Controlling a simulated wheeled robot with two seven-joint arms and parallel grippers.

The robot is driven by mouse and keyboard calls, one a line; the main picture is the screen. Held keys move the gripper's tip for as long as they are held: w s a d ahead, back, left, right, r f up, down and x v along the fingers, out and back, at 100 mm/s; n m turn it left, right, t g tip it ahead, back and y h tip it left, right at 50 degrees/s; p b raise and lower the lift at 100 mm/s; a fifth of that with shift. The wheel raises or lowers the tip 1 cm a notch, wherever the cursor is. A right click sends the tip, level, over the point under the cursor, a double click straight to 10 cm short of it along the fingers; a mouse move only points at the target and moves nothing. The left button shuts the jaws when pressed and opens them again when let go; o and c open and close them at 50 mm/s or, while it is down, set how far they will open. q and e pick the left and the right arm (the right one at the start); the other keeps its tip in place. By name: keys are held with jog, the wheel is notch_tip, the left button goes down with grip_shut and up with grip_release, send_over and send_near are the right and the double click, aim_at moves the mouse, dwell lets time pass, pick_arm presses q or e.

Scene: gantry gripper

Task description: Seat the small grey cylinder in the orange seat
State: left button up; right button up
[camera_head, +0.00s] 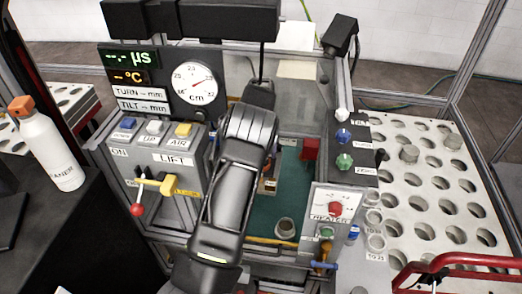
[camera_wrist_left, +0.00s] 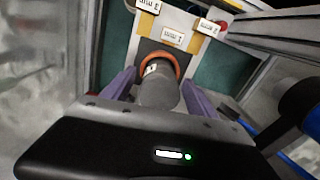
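The small grey cylinder (camera_wrist_left: 158,93) is between the two purple fingers of my left gripper (camera_wrist_left: 159,76) in the left wrist view. Its far end is at the orange seat (camera_wrist_left: 165,55), a ring that shows around and behind that end. I cannot tell whether the cylinder is inside the ring or just short of it. One finger is on each side of the cylinder; whether they touch it is unclear. In the head view my left arm reaches into the machine's bay, and its forearm and wrist hide the fingers and cylinder. My right gripper is not in view.
The bay has a green floor (camera_head: 262,217) with a grey cup-like piece (camera_head: 285,227) at the front. A button panel (camera_head: 160,158) is left, and the heater panel (camera_head: 335,212) is right. A perforated table (camera_head: 436,195) and red handle (camera_head: 455,262) are farther right. A white bottle (camera_head: 48,150) stands left.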

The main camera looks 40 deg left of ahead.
pick_arm(q)
jog(key=shift+r, duration=0.15)
notch_tip(320, 180, up, 12)
jog(key=shift+r+b, duration=0.1)
jog(key=shift+b, duration=0.65)
dwell(0.7)
